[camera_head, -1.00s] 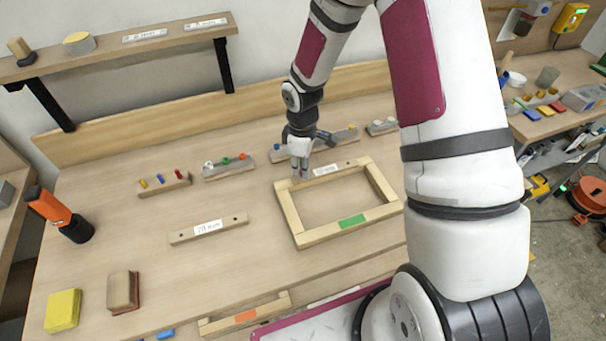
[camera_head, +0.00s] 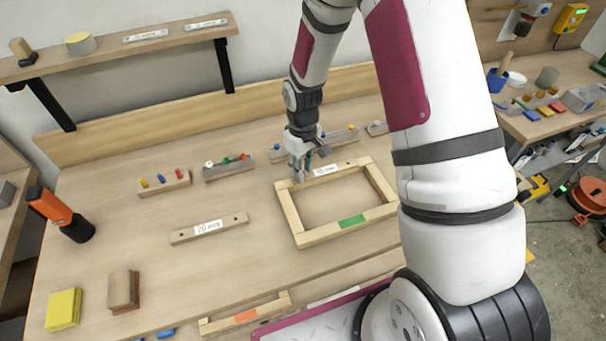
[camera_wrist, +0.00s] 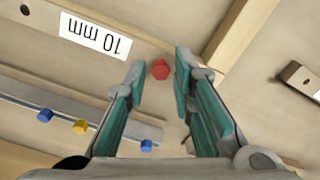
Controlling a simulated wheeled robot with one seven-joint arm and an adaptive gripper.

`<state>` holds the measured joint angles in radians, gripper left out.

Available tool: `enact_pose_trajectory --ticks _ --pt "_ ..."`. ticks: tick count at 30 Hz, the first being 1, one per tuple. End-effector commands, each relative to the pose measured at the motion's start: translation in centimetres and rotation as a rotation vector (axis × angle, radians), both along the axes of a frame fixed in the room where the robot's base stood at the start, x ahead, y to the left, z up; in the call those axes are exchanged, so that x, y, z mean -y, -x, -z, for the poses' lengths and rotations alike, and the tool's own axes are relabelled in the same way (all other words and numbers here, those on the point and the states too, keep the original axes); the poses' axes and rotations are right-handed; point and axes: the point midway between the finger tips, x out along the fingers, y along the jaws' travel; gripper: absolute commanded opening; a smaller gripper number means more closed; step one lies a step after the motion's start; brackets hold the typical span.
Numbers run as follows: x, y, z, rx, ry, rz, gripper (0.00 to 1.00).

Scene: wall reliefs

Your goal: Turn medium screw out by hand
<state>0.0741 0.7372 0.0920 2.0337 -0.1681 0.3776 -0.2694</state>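A red six-sided screw head (camera_wrist: 160,69) shows in the wrist view, on a rail of the wooden frame, beside its "10 mm" label (camera_wrist: 95,36). My gripper (camera_wrist: 161,64) is open, one teal finger on each side of the red head, with gaps to both. I cannot tell how deep the fingertips reach around it. In the head view, my gripper (camera_head: 301,176) is over the back left corner of the wooden frame (camera_head: 296,216). My gripper hides the red head there.
A rail with blue and yellow pieces (camera_wrist: 57,104) lies close to my gripper. Two more racks with coloured pieces (camera_head: 164,183) (camera_head: 229,168) stand to the left. A "20 mm" block (camera_head: 209,228) lies left of the frame. An orange-and-black tool (camera_head: 60,213) stands at far left.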

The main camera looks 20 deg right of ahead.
Motion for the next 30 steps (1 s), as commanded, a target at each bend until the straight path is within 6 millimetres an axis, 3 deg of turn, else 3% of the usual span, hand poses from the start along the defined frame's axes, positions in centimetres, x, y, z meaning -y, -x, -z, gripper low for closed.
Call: enact_pose_trajectory --ticks 6,11,30 --pt "-0.06 0.02 -0.02 0.0 0.001 0.31 0.23" --pt "0.0 0.01 -0.01 0.0 0.001 0.421 0.23" --pt "-0.03 0.06 0.0 -0.001 0.001 1.219 0.23"
